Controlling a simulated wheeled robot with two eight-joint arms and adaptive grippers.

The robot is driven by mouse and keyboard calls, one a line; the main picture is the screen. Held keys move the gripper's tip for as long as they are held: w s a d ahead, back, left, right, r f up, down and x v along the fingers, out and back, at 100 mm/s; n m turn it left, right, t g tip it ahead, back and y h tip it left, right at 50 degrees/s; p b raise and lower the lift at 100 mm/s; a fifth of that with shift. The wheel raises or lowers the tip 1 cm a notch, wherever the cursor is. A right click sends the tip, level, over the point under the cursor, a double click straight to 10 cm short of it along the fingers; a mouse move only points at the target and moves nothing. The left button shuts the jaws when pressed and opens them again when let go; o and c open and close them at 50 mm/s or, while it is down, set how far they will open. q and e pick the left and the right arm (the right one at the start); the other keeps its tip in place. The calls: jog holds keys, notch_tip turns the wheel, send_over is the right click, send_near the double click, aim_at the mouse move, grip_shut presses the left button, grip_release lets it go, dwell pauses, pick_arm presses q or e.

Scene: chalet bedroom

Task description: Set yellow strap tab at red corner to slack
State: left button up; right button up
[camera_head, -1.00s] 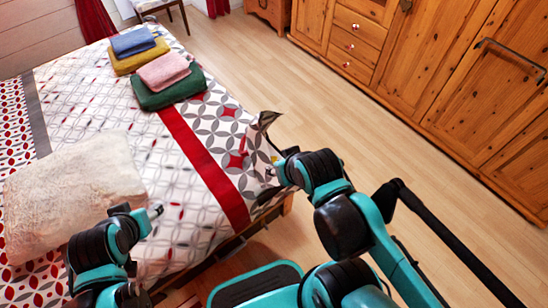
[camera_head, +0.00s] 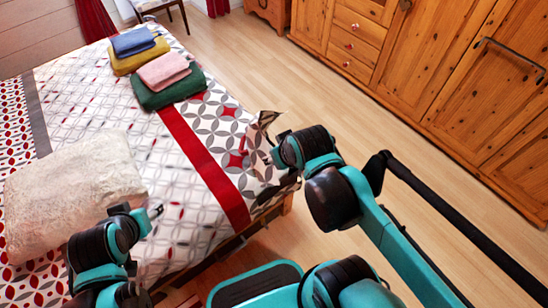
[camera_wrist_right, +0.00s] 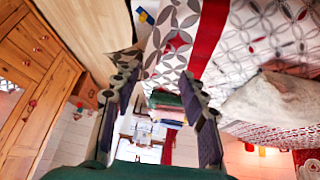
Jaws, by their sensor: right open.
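The bed cover (camera_head: 190,230) is patterned in grey and white, with a wide red band (camera_head: 205,165) across it. Its near right corner is lifted in a pale, dark-edged flap (camera_head: 262,130) beside my right wrist. In the right wrist view, a small yellow patch (camera_wrist_right: 149,18) next to a blue one (camera_wrist_right: 139,10) lies beyond my fingers; I cannot tell if it is the strap tab. My right gripper (camera_wrist_right: 157,82) is open, with nothing seen between its fingers; the wrist hides them in the head view. My left gripper (camera_head: 155,211) is over the bed by the pillow; its jaws are unclear.
Folded blue (camera_head: 132,42), yellow, pink and green (camera_head: 170,95) textiles lie stacked on the bed. A fluffy cream pillow (camera_head: 75,190) is at the left. A wooden wardrobe (camera_head: 440,80) lines the right side. The wooden floor (camera_head: 320,105) between is clear.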

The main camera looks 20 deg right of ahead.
jog(key=w+d+f+n+g, duration=0.2)
jog(key=w+f+n, duration=0.15)
jog(key=w, duration=0.55)
jog(key=w+d+f+n+g, duration=0.25)
jog(key=w+f, duration=0.25)
jog(key=w, duration=0.4)
jog(key=w+d+f+n, duration=0.1)
jog(key=f, duration=0.6)
jog(key=w+d+f+n+g, duration=0.1)
jog(key=w+f+n, duration=0.1)
jog(key=f, duration=0.5)
jog(key=w+d+f+n+g+p, duration=0.1)
jog(key=w+f+n, duration=0.1)
jog(key=f, duration=0.5)
jog(key=shift+d+f, duration=0.2)
jog(key=shift+f, duration=0.1)
notch_tip(320, 180, down, 8)
jog(key=b, duration=0.3)
jog(key=shift+r, duration=0.1)
jog(key=shift+c, duration=0.4)
grip_shut()
